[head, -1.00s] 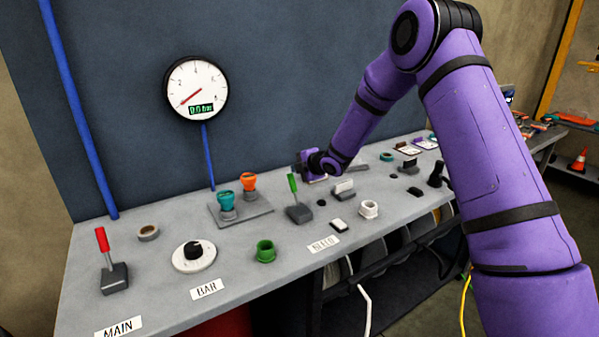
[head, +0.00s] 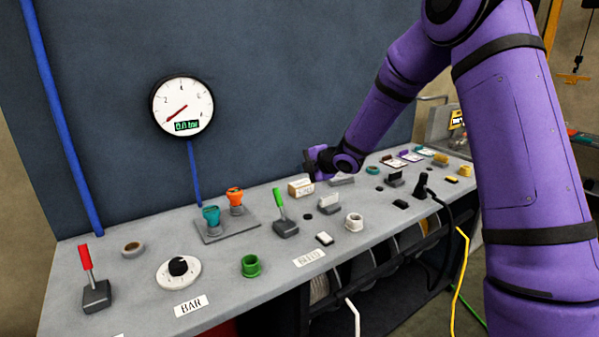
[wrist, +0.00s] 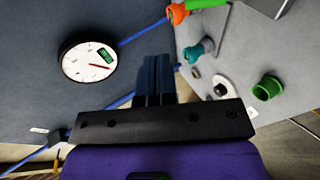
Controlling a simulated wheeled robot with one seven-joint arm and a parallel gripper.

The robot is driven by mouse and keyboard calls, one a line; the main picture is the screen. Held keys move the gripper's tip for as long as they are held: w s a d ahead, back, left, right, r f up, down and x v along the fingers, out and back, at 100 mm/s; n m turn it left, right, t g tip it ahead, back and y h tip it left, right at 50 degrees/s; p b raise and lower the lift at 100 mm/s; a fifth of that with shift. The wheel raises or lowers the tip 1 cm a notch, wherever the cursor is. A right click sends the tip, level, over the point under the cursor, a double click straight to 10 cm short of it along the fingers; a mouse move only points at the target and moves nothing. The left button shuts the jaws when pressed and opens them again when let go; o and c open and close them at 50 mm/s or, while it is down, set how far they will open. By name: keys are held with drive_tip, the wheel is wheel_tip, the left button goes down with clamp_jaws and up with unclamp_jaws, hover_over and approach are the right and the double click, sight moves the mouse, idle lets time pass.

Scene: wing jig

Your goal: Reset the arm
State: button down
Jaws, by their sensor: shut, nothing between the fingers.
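My purple arm comes in from the right in the head view and reaches over the bench. My gripper (wrist: 154,80) shows in the wrist view with its two dark fingers together and nothing between them. In the head view the wrist end is above the back of the bench, behind the green-handled lever (head: 283,213), and the fingertips are hard to make out. The wrist view looks sideways toward the gauge (wrist: 89,60), the orange fitting (wrist: 178,13), the teal fitting (wrist: 194,52) and the green ring (wrist: 267,87).
The grey bench (head: 140,285) carries a red-handled lever (head: 92,278), a black dial (head: 178,267), a small tan block (head: 300,188) and a white ring (head: 353,222). A black cable (head: 442,208) and a yellow cable (head: 461,270) hang at the front right. The wall gauge (head: 182,107) is above.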

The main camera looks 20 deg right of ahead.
idle(0.3)
drive_tip(key=s+d+r+m+g+h, duration=0.1)
drive_tip(key=s+d+r+m+h, duration=0.3)
drive_tip(key=s+r+m, duration=0.35)
drive_tip(key=s+d+r+m+h, duration=0.3)
drive_tip(key=s+d+r+m, duration=0.15)
drive_tip(key=s+r, duration=0.55)
drive_tip(key=s+a+f+m+g, duration=0.1)
drive_tip(key=s+m+g, duration=0.3)
drive_tip(key=s, duration=2.5)
drive_tip(key=a+m, duration=0.1)
drive_tip(key=m, duration=0.5)
drive_tip(key=shift+s+m+g+y, duration=0.3)
drive_tip(key=shift+m+y, duration=0.1)
